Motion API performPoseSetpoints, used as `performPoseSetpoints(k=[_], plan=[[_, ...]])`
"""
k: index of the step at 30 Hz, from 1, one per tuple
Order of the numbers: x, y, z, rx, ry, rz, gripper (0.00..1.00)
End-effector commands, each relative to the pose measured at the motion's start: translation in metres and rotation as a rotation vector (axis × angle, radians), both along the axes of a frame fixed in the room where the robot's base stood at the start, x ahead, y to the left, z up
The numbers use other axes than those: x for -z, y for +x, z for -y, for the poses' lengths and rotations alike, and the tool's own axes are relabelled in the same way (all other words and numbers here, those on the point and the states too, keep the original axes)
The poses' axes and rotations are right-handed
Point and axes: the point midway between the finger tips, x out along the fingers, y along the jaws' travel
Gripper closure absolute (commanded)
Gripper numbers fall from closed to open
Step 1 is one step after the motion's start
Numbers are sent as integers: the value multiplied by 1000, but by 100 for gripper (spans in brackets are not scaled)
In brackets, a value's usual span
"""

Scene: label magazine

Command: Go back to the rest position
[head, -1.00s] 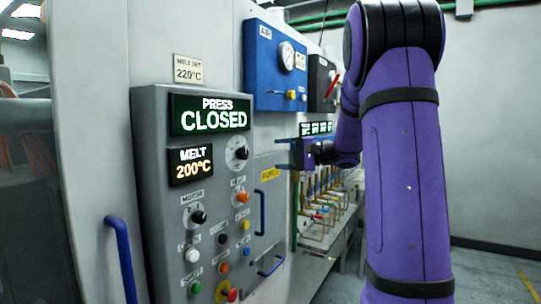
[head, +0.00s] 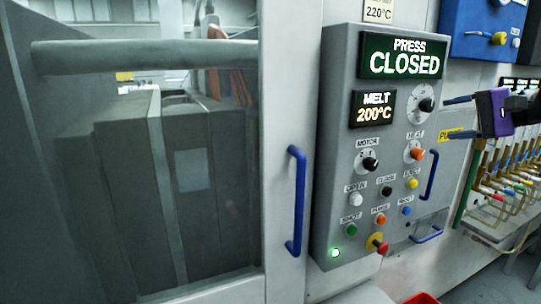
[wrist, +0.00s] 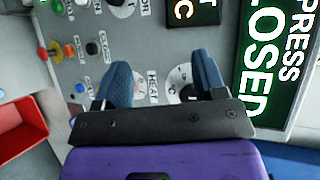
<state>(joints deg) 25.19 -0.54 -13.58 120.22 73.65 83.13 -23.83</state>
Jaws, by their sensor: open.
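My gripper (head: 455,117) is at the right of the head view, its two blue fingers apart, pointing left towards the grey control panel (head: 340,150). Nothing shows between the fingers. In the wrist view my gripper (wrist: 162,78) is open in front of the panel, its fingers on either side of the HEAT label and partly covering the dials there. I cannot tell whether the fingertips touch the panel. The panel's displays read PRESS CLOSED (head: 404,56) and MELT 200°C (head: 380,108). A green lamp (head: 335,253) glows at its lower left.
A glazed machine door with a blue handle (head: 297,200) stands left of the panel. Another blue handle (head: 430,175) is right of the buttons. A red bin (wrist: 20,125) sits low. Brass-ended hoses (head: 500,180) and a blue box (head: 490,28) are at the right.

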Motion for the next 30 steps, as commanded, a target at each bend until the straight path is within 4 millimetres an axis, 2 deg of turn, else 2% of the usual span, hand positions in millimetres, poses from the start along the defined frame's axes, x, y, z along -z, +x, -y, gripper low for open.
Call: performPoseSetpoints(k=[1, 6, 12, 16, 21, 24, 30], plan=[[1, -14, -25, -46, -57, -30, 36], [18, -64, -81, -165, -275, -129, 36], [41, -124, -120, -266, -573, -177, 36], [55, -159, -132, -307, -780, -164, 36], [70, -197, -134, -331, -1047, -100, 36], [74, -211, -133, -334, -1176, -49, 36], [78, -225, -129, -328, -1322, 23, 36]])
